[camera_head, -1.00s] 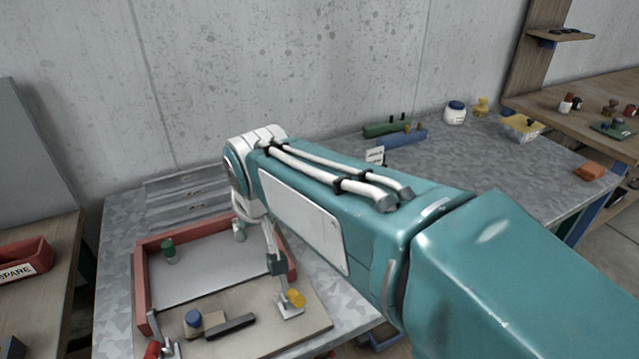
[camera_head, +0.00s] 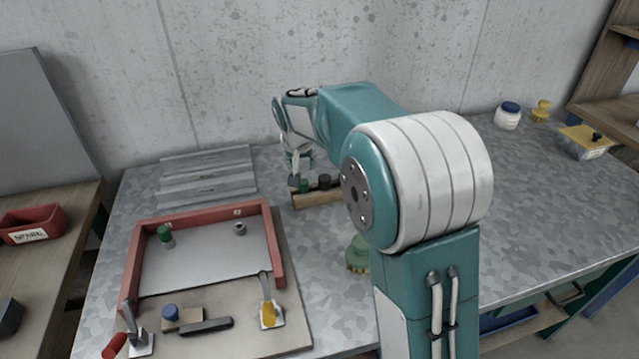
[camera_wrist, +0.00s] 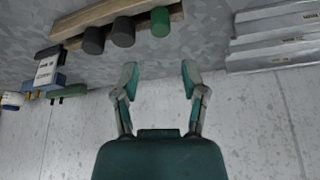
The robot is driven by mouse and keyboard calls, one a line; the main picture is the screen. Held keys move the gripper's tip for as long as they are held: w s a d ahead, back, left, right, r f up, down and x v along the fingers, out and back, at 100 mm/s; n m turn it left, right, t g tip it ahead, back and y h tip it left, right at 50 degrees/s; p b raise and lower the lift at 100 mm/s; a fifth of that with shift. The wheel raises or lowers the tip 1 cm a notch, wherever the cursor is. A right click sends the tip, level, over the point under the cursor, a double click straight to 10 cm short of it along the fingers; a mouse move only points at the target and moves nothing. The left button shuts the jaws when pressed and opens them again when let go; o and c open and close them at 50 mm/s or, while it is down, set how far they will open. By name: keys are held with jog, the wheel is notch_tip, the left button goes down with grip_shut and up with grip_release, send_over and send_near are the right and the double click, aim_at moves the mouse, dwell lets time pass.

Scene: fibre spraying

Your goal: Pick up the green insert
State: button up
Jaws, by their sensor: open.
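The green insert (camera_wrist: 160,21) is a short cylinder in a wooden rack (camera_wrist: 70,27), beside two dark grey inserts (camera_wrist: 123,31) (camera_wrist: 94,40) in the wrist view. In the head view the green insert (camera_head: 304,186) shows at the left end of the rack (camera_head: 322,198), partly hidden by my arm and gripper. My gripper (camera_wrist: 157,80) is open, with nothing between its fingers. In the wrist view the green insert lies beyond the fingertips, roughly in line with the gap. My gripper (camera_head: 294,180) is small and partly hidden in the head view.
A red-framed fixture (camera_head: 132,262) at the left holds a green knob (camera_head: 165,235) and a small grey cylinder (camera_head: 240,229). Grey slats (camera_head: 207,175) lie by the wall. A green-topped object (camera_head: 358,255) stands near my arm. The bench at right is mostly clear.

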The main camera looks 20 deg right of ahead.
aim_at(304, 182)
jog(key=x, duration=0.7)
jog(key=shift+w+d+f, duration=0.15)
jog(key=shift+d+f, duration=0.2)
jog(key=shift+d, duration=0.1)
jog(key=shift+a+x, duration=0.1)
jog(key=shift+x, duration=0.5)
jog(key=shift+a+x, duration=0.15)
jog(key=shift+x, duration=0.4)
jog(key=shift+w+a+f, duration=0.15)
jog(key=shift+a+f, duration=0.05)
jog(key=shift+a, duration=0.35)
jog(key=shift+d, duration=0.35)
jog(key=c, duration=0.7)
jog(key=shift+d, duration=0.2)
grip_shut()
